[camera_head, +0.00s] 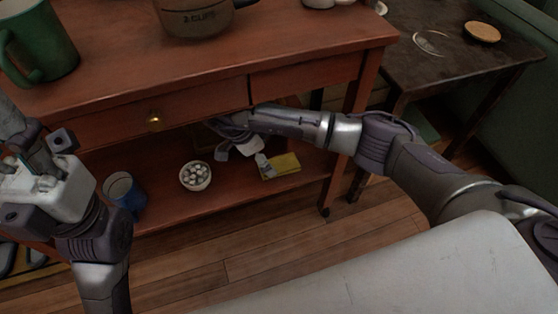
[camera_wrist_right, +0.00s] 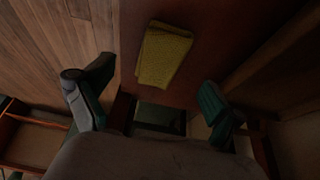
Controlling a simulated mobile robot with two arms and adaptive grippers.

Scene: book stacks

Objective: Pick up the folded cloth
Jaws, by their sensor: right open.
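The folded cloth (camera_head: 281,165) is a small yellow rectangle lying on the lower shelf of the red-brown wooden cabinet. It also shows in the right wrist view (camera_wrist_right: 164,56), flat and ahead of the fingers. My right gripper (camera_head: 243,158) reaches into the lower shelf space just left of the cloth, partly hidden by its own wrist. In the right wrist view my right gripper (camera_wrist_right: 152,88) is open and empty, with the cloth beyond the gap between its fingertips. My left gripper (camera_head: 38,150) is at the left, away from the cloth; its finger opening is unclear.
A white bowl (camera_head: 195,176) of small pale pieces and a blue mug (camera_head: 124,194) stand on the lower shelf (camera_head: 170,208). The drawer front and cabinet top (camera_head: 300,40) are above my right gripper. A cabinet leg (camera_head: 340,150) stands right of the cloth.

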